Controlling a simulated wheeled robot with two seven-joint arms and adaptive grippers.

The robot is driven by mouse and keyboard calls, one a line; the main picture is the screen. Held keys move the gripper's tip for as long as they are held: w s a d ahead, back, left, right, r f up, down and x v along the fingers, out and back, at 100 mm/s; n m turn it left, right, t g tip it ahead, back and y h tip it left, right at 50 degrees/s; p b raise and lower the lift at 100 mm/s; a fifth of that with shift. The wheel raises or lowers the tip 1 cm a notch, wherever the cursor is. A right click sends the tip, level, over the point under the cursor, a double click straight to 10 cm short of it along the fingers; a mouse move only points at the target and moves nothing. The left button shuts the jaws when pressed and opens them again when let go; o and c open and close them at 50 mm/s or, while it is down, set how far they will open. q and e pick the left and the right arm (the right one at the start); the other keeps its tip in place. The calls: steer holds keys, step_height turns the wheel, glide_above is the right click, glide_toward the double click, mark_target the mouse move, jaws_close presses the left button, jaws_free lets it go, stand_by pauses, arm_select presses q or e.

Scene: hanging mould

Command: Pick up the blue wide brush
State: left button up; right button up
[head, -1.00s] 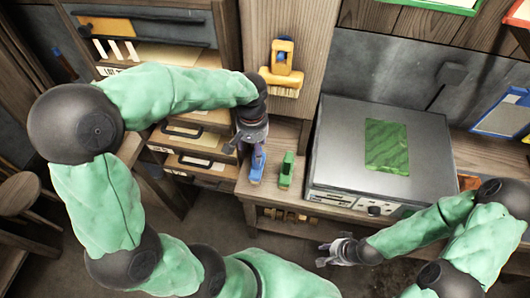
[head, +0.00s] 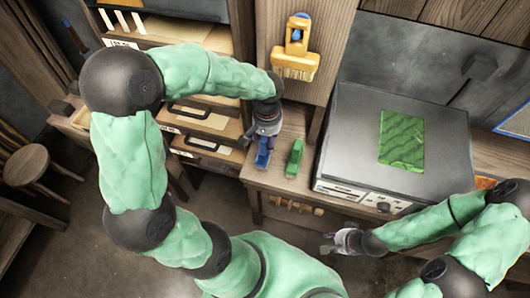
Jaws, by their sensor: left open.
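The blue wide brush (head: 263,157) stands on the wooden bench below my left gripper (head: 261,143). The gripper points down over it with its fingers apart, one on each side of the brush's top. The upper part of the brush is hidden by the gripper, and I cannot tell whether the fingers touch it. My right gripper (head: 325,244) is low on the right, in front of the bench, with its fingers apart and nothing between them.
A green brush (head: 295,158) stands close to the right of the blue one. A grey metal box (head: 350,130) with a green patch fills the bench further right. A yellow brush (head: 295,62) hangs on the post behind. Drawers (head: 205,145) lie to the left.

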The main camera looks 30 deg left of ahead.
arm_select(q)
step_height(320, 180, down, 2)
steer(key=shift+f, duration=0.25)
steer(key=shift+r, duration=0.1)
jaws_close()
steer(key=shift+r, duration=0.1)
steer(key=shift+r, duration=0.55)
step_height(320, 180, up, 2)
steer(key=shift+w+r+p, duration=0.1)
steer(key=shift+r+p, duration=0.1)
steer(key=shift+p, duration=0.4)
steer(key=s+d+p, duration=0.2)
steer(key=s+d, duration=0.2)
steer(key=s, duration=1.3)
steer(key=shift+s, duration=0.3)
steer(key=shift+d+f, duration=0.1)
